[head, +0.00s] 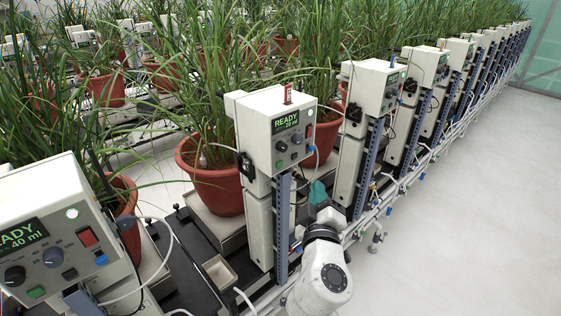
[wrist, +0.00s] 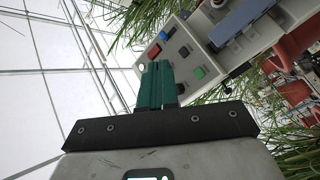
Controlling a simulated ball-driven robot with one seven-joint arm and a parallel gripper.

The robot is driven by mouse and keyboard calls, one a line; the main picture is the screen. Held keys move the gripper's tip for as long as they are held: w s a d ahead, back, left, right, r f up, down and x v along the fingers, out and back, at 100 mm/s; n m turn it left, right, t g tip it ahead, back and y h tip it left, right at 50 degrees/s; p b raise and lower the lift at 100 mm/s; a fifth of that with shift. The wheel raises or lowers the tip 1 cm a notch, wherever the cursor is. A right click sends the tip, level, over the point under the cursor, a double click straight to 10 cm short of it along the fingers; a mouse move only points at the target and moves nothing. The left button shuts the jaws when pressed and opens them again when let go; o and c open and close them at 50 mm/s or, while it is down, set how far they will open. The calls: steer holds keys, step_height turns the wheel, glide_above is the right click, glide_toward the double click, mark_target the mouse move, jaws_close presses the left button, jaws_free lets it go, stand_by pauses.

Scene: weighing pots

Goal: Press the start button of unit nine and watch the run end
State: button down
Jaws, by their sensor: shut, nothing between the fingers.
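The middle control unit (head: 262,125) is a cream box on a post, and its screen (head: 286,122) reads READY above a small ml figure. It has a red switch, a blue button, knobs and a small green button (head: 280,164). A second unit (head: 45,205) at the left reads READY 40 ml, with a green button (head: 36,292). I cannot read which unit is nine. My gripper (head: 318,192) is shut and empty, right of and below the middle unit's box. In the wrist view its teal fingers (wrist: 155,85) point toward a control panel with a green button (wrist: 199,72), apart from it in the picture.
More units (head: 375,85) stand in a row to the back right. Terracotta pots (head: 212,185) with tall grass stand behind the units. Pipes and hoses (head: 400,185) run along the row's front edge. The pale floor (head: 460,230) at the right is clear.

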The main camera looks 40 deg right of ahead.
mark_target(280, 164)
stand_by(0.3)
steer(key=w, duration=0.8)
steer(key=shift+w+a+b, duration=0.15)
steer(key=shift+w+b, duration=0.25)
steer(key=shift+w, duration=0.1)
stand_by(1.7)
steer(key=shift+w+b, duration=0.3)
steer(key=shift+b, duration=0.05)
steer(key=shift+w+b, duration=0.3)
steer(key=shift+w, duration=0.1)
stand_by(0.6)
steer(key=shift+s, duration=0.8)
